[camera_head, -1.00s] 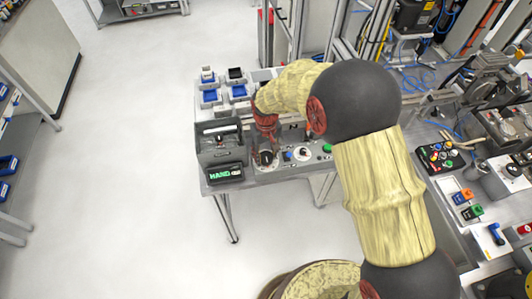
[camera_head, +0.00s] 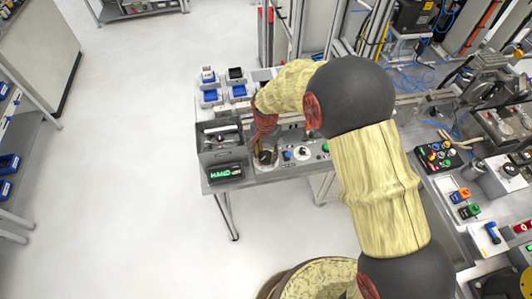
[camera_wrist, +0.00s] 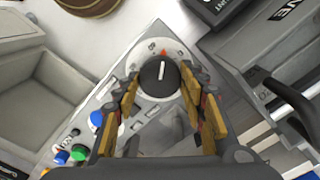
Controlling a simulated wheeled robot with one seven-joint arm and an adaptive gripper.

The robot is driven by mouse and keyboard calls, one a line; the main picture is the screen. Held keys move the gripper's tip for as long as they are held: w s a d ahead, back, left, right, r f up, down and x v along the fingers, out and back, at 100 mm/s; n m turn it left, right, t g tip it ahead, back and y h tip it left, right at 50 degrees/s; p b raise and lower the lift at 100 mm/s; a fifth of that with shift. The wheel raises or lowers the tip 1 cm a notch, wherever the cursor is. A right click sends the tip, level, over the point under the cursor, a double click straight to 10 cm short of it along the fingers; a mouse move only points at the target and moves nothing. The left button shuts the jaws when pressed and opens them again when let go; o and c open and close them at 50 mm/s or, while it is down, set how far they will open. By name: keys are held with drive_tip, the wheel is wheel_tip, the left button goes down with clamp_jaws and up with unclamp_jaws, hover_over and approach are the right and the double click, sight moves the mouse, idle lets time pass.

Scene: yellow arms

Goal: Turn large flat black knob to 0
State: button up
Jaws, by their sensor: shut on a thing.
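The large flat black knob (camera_wrist: 158,76) sits on a pale round dial plate in the wrist view. Its white pointer line stands nearly upright in the picture, towards red and dark marks on the dial's upper rim. My gripper (camera_wrist: 160,82) has one finger on each side of the knob and is shut on it. In the head view, my gripper (camera_head: 264,146) reaches down from above onto the knob (camera_head: 265,158) at the front of the control panel. The knob's pointer and the dial lettering are too small to read there.
A second black knob (camera_head: 303,153), a blue button (camera_head: 288,155) and a green button (camera_head: 325,147) lie to the right on the panel. Blue bins (camera_head: 211,95) are behind.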

sight(266, 156)
drive_tip(key=m, duration=0.7)
drive_tip(key=shift+p, duration=0.3)
idle(0.4)
drive_tip(key=o, duration=1.2)
drive_tip(key=shift+c, duration=0.2)
wheel_tip(266, 156, up, 12)
